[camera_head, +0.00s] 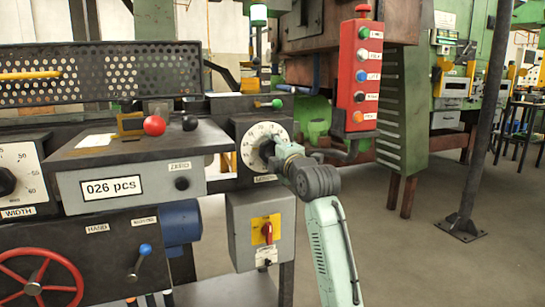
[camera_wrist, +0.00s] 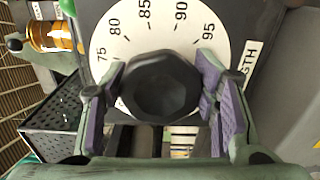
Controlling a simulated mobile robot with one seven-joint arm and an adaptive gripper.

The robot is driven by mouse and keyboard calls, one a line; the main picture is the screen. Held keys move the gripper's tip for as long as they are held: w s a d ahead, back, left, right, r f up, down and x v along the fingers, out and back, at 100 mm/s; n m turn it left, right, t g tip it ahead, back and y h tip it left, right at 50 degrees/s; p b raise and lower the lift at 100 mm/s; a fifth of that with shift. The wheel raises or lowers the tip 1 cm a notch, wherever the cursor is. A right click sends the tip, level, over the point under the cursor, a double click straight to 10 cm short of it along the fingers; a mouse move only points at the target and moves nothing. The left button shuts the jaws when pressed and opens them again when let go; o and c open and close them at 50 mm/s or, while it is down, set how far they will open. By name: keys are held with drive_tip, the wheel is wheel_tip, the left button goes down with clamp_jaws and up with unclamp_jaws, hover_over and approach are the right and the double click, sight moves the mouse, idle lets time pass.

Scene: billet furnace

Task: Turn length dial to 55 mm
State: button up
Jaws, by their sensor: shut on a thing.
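The length dial (camera_head: 257,141) is a white round scale on a dark panel at the middle of the head view, with its label partly hidden by my arm. In the wrist view the white dial plate (camera_wrist: 139,38) shows the numbers 75, 80, 85, 90 and 95 and part of a label ending in "GTH". The black knob (camera_wrist: 160,86) sits at its centre. My gripper (camera_wrist: 160,100) has its purple-padded fingers on both sides of the knob, shut on it. The knob's pointer mark cannot be made out.
A grey box with a red switch (camera_head: 266,231) is below the dial. A red button panel (camera_head: 360,75) hangs to the right. A red ball knob (camera_head: 155,125) and a black one (camera_head: 190,123) stand to the left. The width dial (camera_head: 10,180) is at far left. Open floor lies right.

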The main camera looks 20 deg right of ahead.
drive_tip(key=shift+n+b, duration=0.4)
drive_tip(key=shift+n, duration=1.2)
drive_tip(key=shift+r+n, duration=0.1)
drive_tip(key=shift+n, duration=0.2)
drive_tip(key=o, duration=1.2)
drive_tip(key=shift+c, duration=0.2)
drive_tip(key=s, duration=1.2)
drive_tip(key=shift+d, duration=0.2)
